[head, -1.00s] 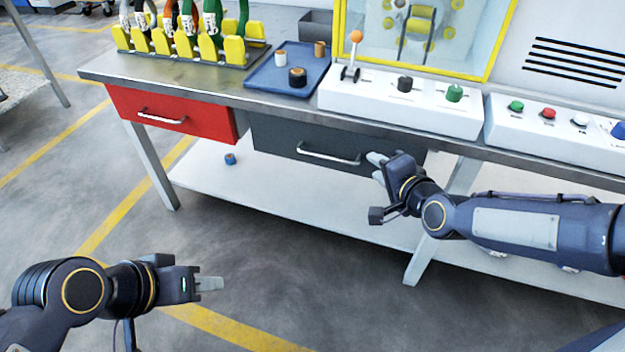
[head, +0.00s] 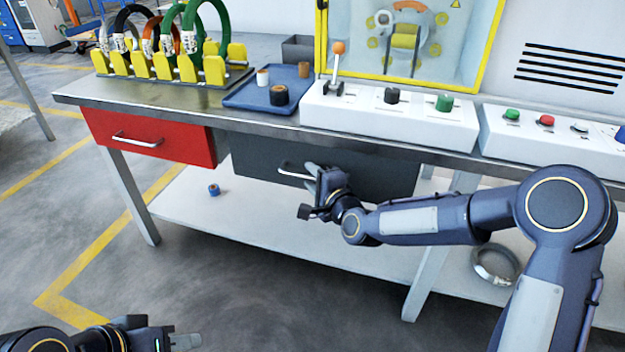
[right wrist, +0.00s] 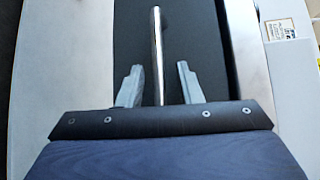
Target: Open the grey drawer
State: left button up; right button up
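The grey drawer (head: 375,178) sits under the tabletop, right of the red drawer, and looks shut. Its silver bar handle (head: 288,171) is partly hidden by my right gripper (head: 312,177) in the head view. In the right wrist view the handle (right wrist: 157,45) runs between the two spread fingers of my right gripper (right wrist: 159,78), with a gap on each side. The drawer's dark front (right wrist: 195,35) lies behind it. My left gripper (head: 190,341) is low at the bottom left, away from the table; its finger opening cannot be made out.
The red drawer (head: 150,137) is left of the grey one. A blue tray (head: 245,98) with small spools and a white control box (head: 350,112) stand on the tabletop. A lower white shelf (head: 270,222) lies below. The floor in front is clear.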

grip_shut()
dwell(0.5)
